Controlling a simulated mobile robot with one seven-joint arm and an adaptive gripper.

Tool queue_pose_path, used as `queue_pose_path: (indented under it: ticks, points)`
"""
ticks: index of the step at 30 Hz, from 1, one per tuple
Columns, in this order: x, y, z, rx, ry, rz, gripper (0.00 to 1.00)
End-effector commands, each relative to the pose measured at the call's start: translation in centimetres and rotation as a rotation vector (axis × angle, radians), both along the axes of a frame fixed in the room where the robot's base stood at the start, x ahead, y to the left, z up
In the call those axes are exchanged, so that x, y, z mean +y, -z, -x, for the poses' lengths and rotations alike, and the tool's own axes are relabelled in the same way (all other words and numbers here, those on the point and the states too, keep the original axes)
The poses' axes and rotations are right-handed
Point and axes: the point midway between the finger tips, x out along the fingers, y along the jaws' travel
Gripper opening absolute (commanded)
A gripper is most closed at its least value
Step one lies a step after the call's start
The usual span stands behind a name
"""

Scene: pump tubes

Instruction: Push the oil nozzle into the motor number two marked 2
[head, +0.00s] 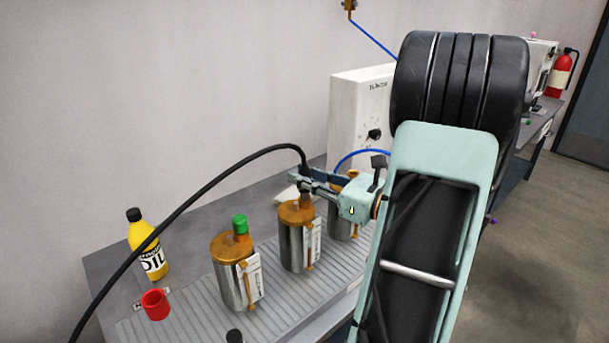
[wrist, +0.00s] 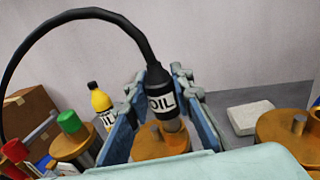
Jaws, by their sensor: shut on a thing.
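My gripper (head: 304,180) is shut on the oil nozzle (wrist: 160,98), a black piece with a white OIL label at the end of a black hose. It holds the nozzle upright, slightly tilted, over the middle motor (head: 297,243), a steel cylinder with an orange top. In the wrist view, the nozzle's lower end meets the port on that orange top (wrist: 149,147); I cannot tell whether it is inserted. A left motor (head: 232,285) has a green cap (head: 240,224). A right motor (head: 344,222) is partly hidden by my arm. The motor number markings are not readable.
The motors stand on a ribbed grey mat (head: 195,318) on the bench. A yellow oil bottle (head: 147,244) and a red cup-like piece (head: 155,304) are at the left. The black hose (head: 190,198) arches over the bench. A white machine (head: 356,113) stands behind.

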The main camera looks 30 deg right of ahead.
Motion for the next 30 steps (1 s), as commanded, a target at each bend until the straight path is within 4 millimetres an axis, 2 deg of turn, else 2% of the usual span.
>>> queue_pose_path:
  ticks: [9,10,15,25,30]
  points:
    - [0.0,0.3,0.0,0.004,0.000,-0.001,0.00]
    - [0.0,0.3,0.0,0.004,0.000,-0.001,0.23]
    - [0.0,0.3,0.0,0.003,0.000,-0.001,0.41]
    - [-0.1,0.2,0.3,0.001,0.002,-0.001,0.41]
    - [-1.0,0.2,2.4,0.001,0.005,-0.001,0.41]
